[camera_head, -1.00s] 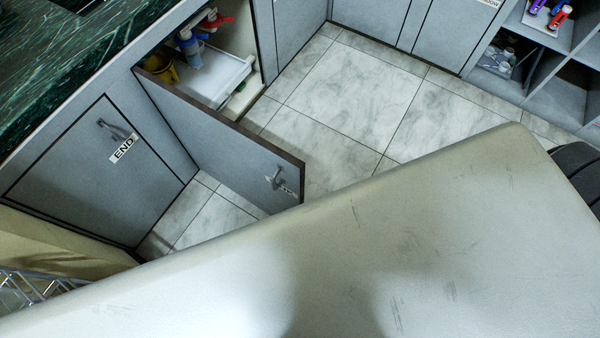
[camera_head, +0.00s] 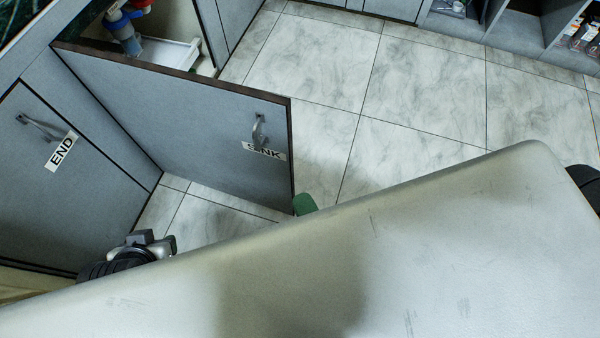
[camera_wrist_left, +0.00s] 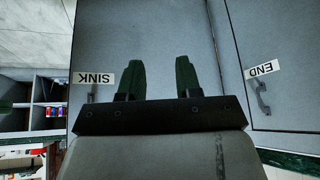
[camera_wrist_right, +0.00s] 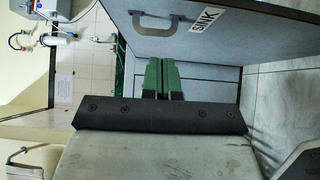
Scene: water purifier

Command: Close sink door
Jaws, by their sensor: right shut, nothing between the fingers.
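The grey sink door (camera_head: 190,120), labelled SINK with a metal handle, stands swung open, showing the cabinet inside behind it. My right gripper (camera_head: 305,204) shows only as a green fingertip beside the door's free edge; whether it touches is unclear. In the right wrist view, my right gripper's fingers (camera_wrist_right: 162,77) are together and empty, with the sink door (camera_wrist_right: 250,45) and handle above them. In the left wrist view, my left gripper's fingers (camera_wrist_left: 158,78) are apart and empty, facing the sink door (camera_wrist_left: 160,35). The left gripper's fingers are not visible in the head view.
A closed door labelled END (camera_head: 60,185) is left of the sink door. Behind the sink door are a white tray (camera_head: 170,55) and a blue bottle (camera_head: 125,35). Tiled floor (camera_head: 410,90) lies clear to the right. Open shelves (camera_head: 520,25) stand at the back right.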

